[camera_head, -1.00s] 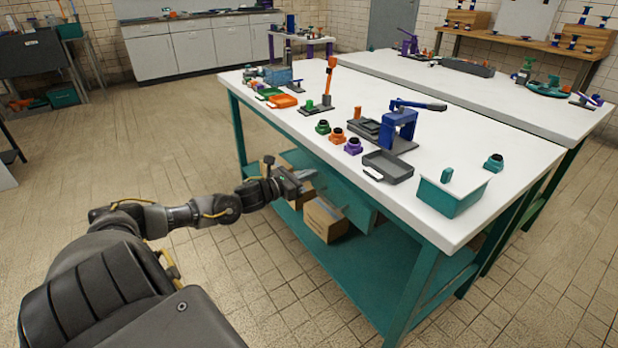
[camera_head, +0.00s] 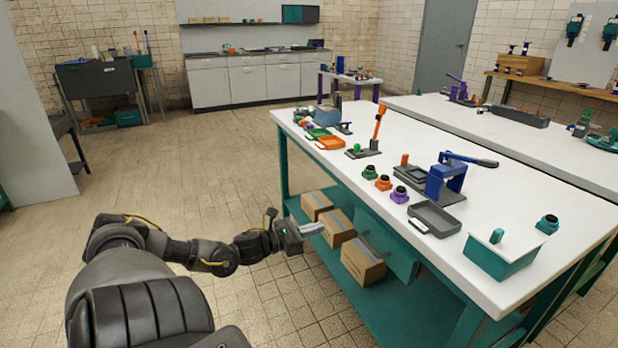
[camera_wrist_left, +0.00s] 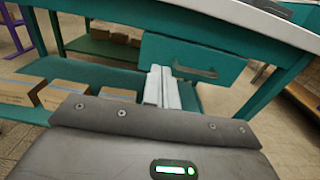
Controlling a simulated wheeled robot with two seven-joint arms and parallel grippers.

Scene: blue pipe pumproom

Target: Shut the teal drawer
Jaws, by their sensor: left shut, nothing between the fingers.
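The teal drawer (camera_head: 385,242) hangs under the top of the near workbench, on the side facing me. In the left wrist view its front (camera_wrist_left: 195,58) is flat, with a dark bar handle (camera_wrist_left: 195,72). It looks closed or nearly so; I cannot tell whether a small gap is left. My left gripper (camera_head: 314,228) is shut and empty, its pale fingers pointing at the bench. In the head view it is apart from the drawer, to its left. In the left wrist view the fingertips (camera_wrist_left: 161,72) overlap the drawer front's lower left part. My right gripper is out of view.
Several cardboard boxes (camera_head: 340,228) stand on the teal lower shelf (camera_head: 400,310). The white benchtop (camera_head: 500,220) carries a blue press (camera_head: 445,180), a grey tray (camera_head: 434,217) and a teal lidded box (camera_head: 498,255). The tiled floor left of the bench is clear.

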